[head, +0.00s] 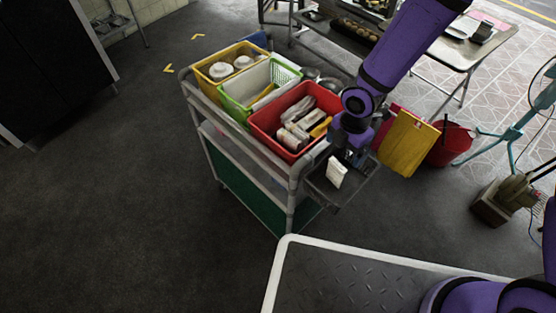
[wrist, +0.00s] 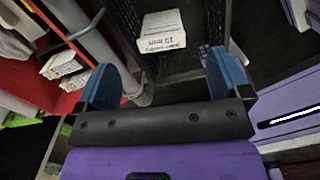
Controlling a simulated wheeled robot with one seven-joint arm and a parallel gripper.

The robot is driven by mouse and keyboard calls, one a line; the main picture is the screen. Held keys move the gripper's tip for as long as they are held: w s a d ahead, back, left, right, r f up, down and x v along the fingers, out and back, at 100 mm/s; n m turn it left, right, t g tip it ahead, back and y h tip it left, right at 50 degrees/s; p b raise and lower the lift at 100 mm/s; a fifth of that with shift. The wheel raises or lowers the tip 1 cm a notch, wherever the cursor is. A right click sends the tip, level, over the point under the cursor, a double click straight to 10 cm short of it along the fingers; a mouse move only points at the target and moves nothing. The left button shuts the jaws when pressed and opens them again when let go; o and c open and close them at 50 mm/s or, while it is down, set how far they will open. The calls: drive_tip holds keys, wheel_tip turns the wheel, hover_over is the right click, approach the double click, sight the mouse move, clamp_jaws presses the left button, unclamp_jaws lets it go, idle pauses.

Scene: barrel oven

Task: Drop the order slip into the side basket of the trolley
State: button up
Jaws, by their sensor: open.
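The order slip (head: 336,173) is a small white piece with dark print, out of my gripper's grasp. In the wrist view the slip (wrist: 164,31) lies beyond my fingertips, against the dark mesh of the side basket (wrist: 190,68). The side basket (head: 352,196) is a dark tray at the near right end of the trolley (head: 291,200). I cannot tell whether the slip touches the basket floor. My gripper (head: 348,159) is over the basket, its blue fingers apart and empty in the wrist view (wrist: 168,70).
A red crate (head: 265,129) of packets, a green-and-white basket (head: 230,103) and a yellow crate (head: 205,82) stand on the trolley top. The floor at left is clear.

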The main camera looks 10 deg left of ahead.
wheel_tip(320, 180, up, 9)
idle(0.3)
idle(0.4)
drive_tip(key=s+d+r+m+t+h, duration=0.1)
drive_tip(key=d+r+m, duration=0.55)
drive_tip(key=r, duration=0.35)
drive_tip(key=s+d+r+m+t, duration=0.1)
drive_tip(key=d+r+m+t, duration=0.1)
drive_tip(key=d+r+m, duration=0.55)
drive_tip(key=s+d+r+m+t, duration=0.1)
drive_tip(key=s+d+r+m, duration=0.4)
drive_tip(key=s+r+m, duration=0.1)
drive_tip(key=s+d+r+m+t+y, duration=0.1)
drive_tip(key=s+d+r+m, duration=0.4)
drive_tip(key=s, duration=0.5)
drive_tip(key=shift+s+d+r+m, duration=0.25)
drive_tip(key=shift+d+r+m, duration=0.05)
drive_tip(key=shift+r+m, duration=1.05)
